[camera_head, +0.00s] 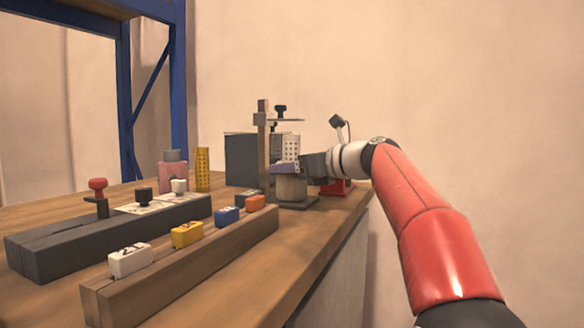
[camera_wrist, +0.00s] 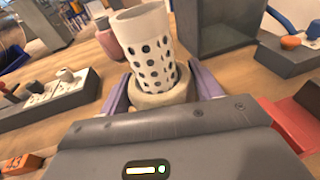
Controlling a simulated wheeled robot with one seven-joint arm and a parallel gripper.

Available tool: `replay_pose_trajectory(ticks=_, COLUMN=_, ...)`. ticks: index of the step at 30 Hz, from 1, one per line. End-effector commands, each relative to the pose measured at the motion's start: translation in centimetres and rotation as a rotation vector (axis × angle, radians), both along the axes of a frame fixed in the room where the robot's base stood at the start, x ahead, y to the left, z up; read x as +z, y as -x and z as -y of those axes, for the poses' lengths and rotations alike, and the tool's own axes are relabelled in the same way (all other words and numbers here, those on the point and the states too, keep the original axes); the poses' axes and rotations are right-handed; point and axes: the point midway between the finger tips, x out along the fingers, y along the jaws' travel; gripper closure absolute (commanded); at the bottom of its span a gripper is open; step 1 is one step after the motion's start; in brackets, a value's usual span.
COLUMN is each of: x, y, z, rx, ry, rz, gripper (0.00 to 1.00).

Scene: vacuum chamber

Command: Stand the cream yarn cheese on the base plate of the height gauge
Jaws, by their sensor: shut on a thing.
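The cream yarn cheese is a squat cream cylinder (camera_head: 291,187) around a white perforated tube (camera_head: 291,147) that stands up out of it. In the wrist view the tube (camera_wrist: 150,50) rises between the purple fingers of my gripper (camera_wrist: 163,90), which is shut on the cheese. In the head view my gripper (camera_head: 286,169) reaches in from the right. The height gauge has a brown post (camera_head: 262,150) and a dark base plate (camera_head: 298,204). The cheese is upright over this plate. I cannot tell whether its underside touches the plate.
A dark box (camera_head: 241,160) stands behind the gauge. A red-based item (camera_head: 337,187) is close on the right, near the table edge. A yellow perforated tube (camera_head: 203,169) and pink bottle (camera_head: 172,171) stand left. A wooden rail (camera_head: 190,268) with coloured tags lies in front.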

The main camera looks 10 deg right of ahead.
Motion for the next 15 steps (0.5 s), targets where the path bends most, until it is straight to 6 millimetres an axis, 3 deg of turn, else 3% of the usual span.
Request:
replay_pose_trajectory(ticks=1, x=-0.11, y=0.01, z=0.02, rx=-0.001, ry=0.000, rz=0.000, gripper=0.33)
replay_pose_trajectory(ticks=6, x=-0.08, y=0.00, z=0.02, rx=0.000, ry=0.000, rz=0.000, gripper=0.14)
replay_pose_trajectory(ticks=15, x=0.23, y=0.00, z=0.01, rx=0.000, ry=0.001, rz=0.001, gripper=0.14)
